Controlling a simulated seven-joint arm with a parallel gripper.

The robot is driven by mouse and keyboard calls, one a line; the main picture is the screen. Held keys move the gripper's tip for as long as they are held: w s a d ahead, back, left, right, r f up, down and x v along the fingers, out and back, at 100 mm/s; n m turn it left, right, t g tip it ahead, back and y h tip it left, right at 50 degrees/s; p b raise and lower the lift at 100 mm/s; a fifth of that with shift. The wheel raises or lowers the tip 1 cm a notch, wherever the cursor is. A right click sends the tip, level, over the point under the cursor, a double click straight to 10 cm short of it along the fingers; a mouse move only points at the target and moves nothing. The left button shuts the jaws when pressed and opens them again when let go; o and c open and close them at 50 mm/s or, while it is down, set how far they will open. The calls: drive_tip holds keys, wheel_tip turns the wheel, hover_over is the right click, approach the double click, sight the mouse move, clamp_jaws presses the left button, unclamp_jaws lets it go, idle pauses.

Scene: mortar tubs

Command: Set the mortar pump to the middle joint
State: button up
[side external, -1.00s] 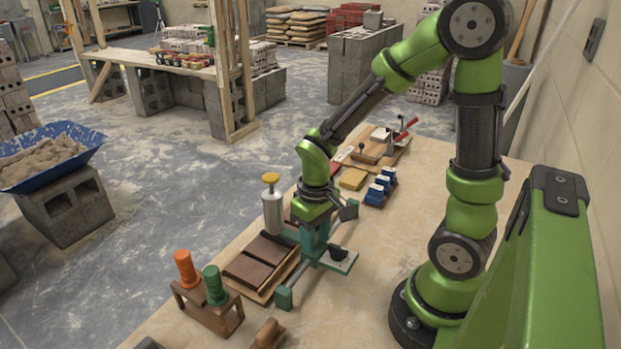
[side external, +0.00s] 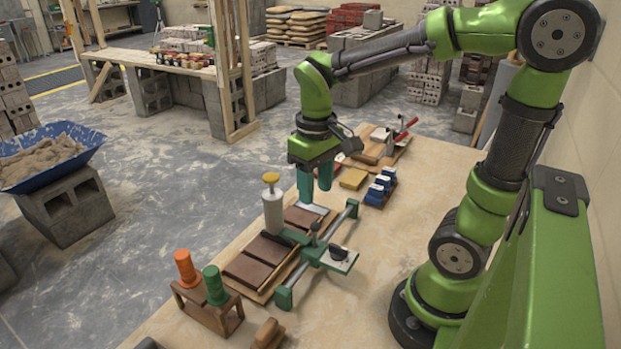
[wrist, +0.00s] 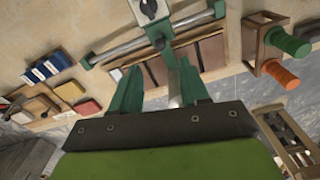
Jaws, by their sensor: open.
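The carriage spans a rail (side external: 345,222) beside a row of brown bricks (side external: 248,270). The pump stands at the row's far side, near its middle; the exact joint beneath is hidden. My gripper (side external: 315,194) is open and empty, above and behind the carriage, apart from it. In the wrist view, my gripper's fingers (wrist: 159,66) are spread, with the rail (wrist: 195,22) and bricks (wrist: 210,52) beyond them.
A wooden rack (side external: 212,315) holds an orange (side external: 185,267) and a green (side external: 215,286) tube at front left. Blue blocks (side external: 380,188), a yellow block (side external: 353,178) and a red-handled clamp (side external: 405,128) lie behind. The bench right of the rail is mostly clear.

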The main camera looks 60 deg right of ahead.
wheel_tip(320, 180, up, 4)
drive_tip(key=shift+f, duration=0.1)
idle(0.4)
drive_tip(key=s+a+t, duration=0.1)
drive_tip(key=t, duration=0.1)
drive_tip(key=s+a+r+m+t+y, duration=0.1)
drive_tip(key=a+t, duration=0.1)
drive_tip(key=s+a+t+y, duration=0.1)
drive_tip(key=a+t, duration=0.1)
drive_tip(key=t, duration=0.1)
drive_tip(key=shift+s+r+m, duration=0.1)
drive_tip(key=shift+r+m, duration=0.05)
drive_tip(key=shift+m, duration=0.25)
